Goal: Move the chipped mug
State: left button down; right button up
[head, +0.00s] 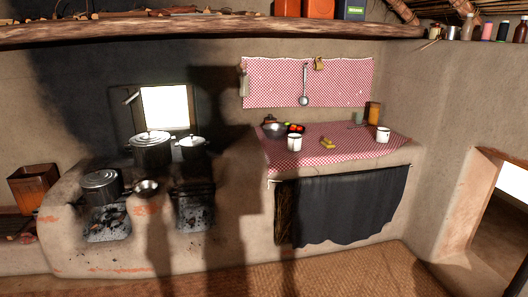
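Two white mugs with dark rims stand on the red-checked cloth of the counter (335,153). One mug (294,143) is near the front left, and the other mug (383,134) is toward the right. Both look upright. I cannot make out a chip on either, so I cannot tell which is the chipped mug. Neither of my grippers is in view.
A dark bowl (274,130), red and green produce (295,128), a yellow item (327,143) and a green cup (358,117) share the counter. The stove at left holds several pots (151,149). The woven floor (350,275) before the counter is clear.

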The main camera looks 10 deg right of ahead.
aim_at(382, 134)
jog(key=i+l+z, duration=0.15)
jog(key=i+z, duration=0.25)
jog(key=i, duration=0.3)
jog(key=i+z, duration=0.4)
jog(key=i, duration=0.3)
jog(key=i+j+z, duration=0.45)
jog(key=i, duration=0.2)
jog(key=l, duration=0.1)
